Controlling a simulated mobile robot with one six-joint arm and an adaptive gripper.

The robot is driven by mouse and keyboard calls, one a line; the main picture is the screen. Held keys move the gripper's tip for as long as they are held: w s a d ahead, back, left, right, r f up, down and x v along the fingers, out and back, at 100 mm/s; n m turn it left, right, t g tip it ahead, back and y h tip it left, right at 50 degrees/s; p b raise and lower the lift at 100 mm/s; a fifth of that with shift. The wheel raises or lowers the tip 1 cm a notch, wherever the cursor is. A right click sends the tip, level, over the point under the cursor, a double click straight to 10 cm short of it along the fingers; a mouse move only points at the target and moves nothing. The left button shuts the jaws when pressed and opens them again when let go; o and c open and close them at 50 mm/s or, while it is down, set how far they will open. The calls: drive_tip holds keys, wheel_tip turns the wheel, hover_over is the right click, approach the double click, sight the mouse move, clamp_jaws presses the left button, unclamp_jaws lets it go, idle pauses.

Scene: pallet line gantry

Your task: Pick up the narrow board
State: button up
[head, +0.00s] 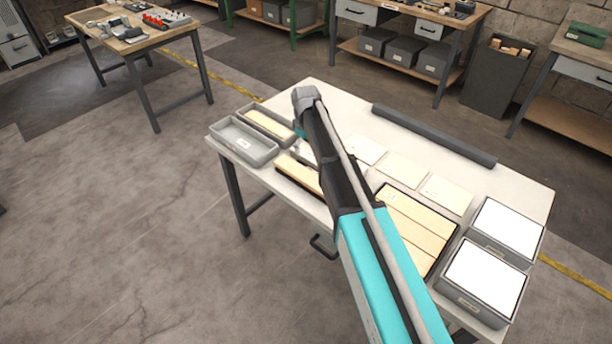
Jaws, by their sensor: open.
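Several light wooden boards (415,222) lie side by side in a dark tray (443,262) on the white table, right of my arm. Another wooden board (296,174) lies left of my arm on a dark base, its right end hidden by the arm. A pale wooden piece (268,124) lies in the rear grey bin at the table's left end. I cannot tell for certain which of these is the narrow board. My arm reaches over the table's middle, and my gripper is hidden behind it.
The white table (322,95) bears an empty grey bin (243,141) at left, several pale flat panels (403,169) in a row, a long dark bar (433,135) at the back, and two grey boxes with white tops (483,280) at right. Clear floor lies left.

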drive_tip(key=shift+f, duration=0.1)
drive_tip(key=b, duration=0.9)
hover_over(306, 175)
wheel_tip(306, 175, down, 8)
drive_tip(key=shift+s+f, duration=0.1)
drive_tip(key=shift+f, duration=0.1)
drive_tip(key=shift+f, duration=0.15)
idle(0.4)
drive_tip(key=shift+a+f+b, duration=0.1)
drive_tip(key=shift+f+b, duration=2.35)
drive_tip(key=c, duration=1)
drive_tip(key=shift+r, duration=0.15)
